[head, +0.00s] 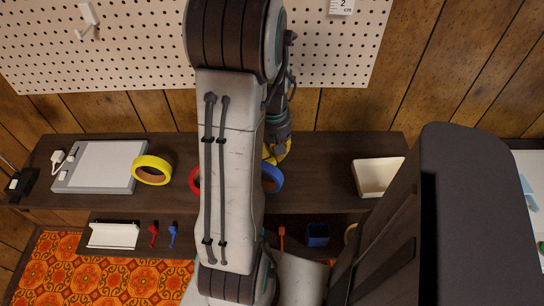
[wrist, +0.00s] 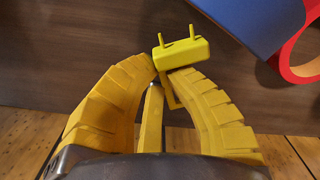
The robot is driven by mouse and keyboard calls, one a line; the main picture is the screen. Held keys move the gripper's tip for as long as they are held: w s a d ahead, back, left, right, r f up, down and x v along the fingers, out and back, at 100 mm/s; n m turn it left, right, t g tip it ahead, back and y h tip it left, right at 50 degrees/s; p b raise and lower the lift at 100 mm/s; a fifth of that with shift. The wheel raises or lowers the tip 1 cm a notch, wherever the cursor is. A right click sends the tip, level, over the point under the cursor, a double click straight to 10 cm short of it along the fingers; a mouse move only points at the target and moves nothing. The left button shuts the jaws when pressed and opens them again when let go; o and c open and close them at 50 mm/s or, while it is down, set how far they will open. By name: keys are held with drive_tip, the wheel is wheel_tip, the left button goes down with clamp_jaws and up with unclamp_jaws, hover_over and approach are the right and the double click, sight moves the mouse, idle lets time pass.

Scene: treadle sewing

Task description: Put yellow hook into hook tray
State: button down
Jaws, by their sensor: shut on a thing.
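The yellow hook (wrist: 184,53) is a small block with two prongs on top and an arm hanging below it. In the wrist view, my gripper (wrist: 164,76) is shut on it at the tips of its yellow fingers. In the head view, my gripper (head: 278,152) is mostly hidden behind my arm, above the back shelf. I cannot make out the hook there. A cream open tray (head: 378,190) stands on the shelf to the right of my gripper and looks empty. I cannot be sure it is the hook tray.
A yellow ring (head: 152,161), a red ring (head: 194,181) and a blue ring (head: 276,178) stand along the dark shelf (head: 325,195). A grey-white flat box (head: 100,165) lies at the left. A pegboard (head: 140,55) hangs behind. Shelf space between the blue ring and cream tray is clear.

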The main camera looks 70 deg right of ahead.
wheel_tip(320, 180, up, 15)
drive_tip(key=p, duration=0.2)
drive_tip(key=shift+r, duration=0.15)
